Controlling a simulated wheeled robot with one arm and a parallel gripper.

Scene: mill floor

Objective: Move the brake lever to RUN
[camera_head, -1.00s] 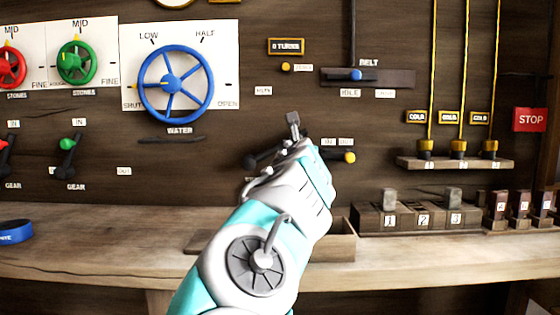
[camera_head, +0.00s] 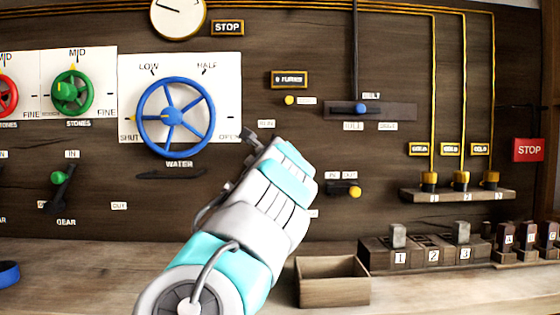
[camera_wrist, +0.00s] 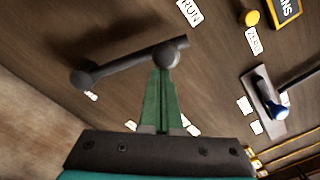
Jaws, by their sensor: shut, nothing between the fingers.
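The brake lever (camera_wrist: 130,64) is a dark grey bar with round ends, seen large in the wrist view. It slants across the plank wall, one ball (camera_wrist: 82,79) at the lower left and another knob (camera_wrist: 166,55) in front of my fingertips. The RUN label (camera_wrist: 190,12) is on the wall above the knob; it also shows in the head view (camera_head: 266,123). My gripper (camera_wrist: 164,73) has green fingers, shut and empty. Their tips overlap the knob in the picture; I cannot tell if they touch.
The blue water wheel (camera_head: 175,117) is close to my wrist, up and left. A yellow-knobbed lever (camera_head: 354,191) is to the right. An open wooden box (camera_head: 332,292) and numbered blocks (camera_head: 400,258) stand on the bench. The belt lever (camera_head: 360,109) is up right.

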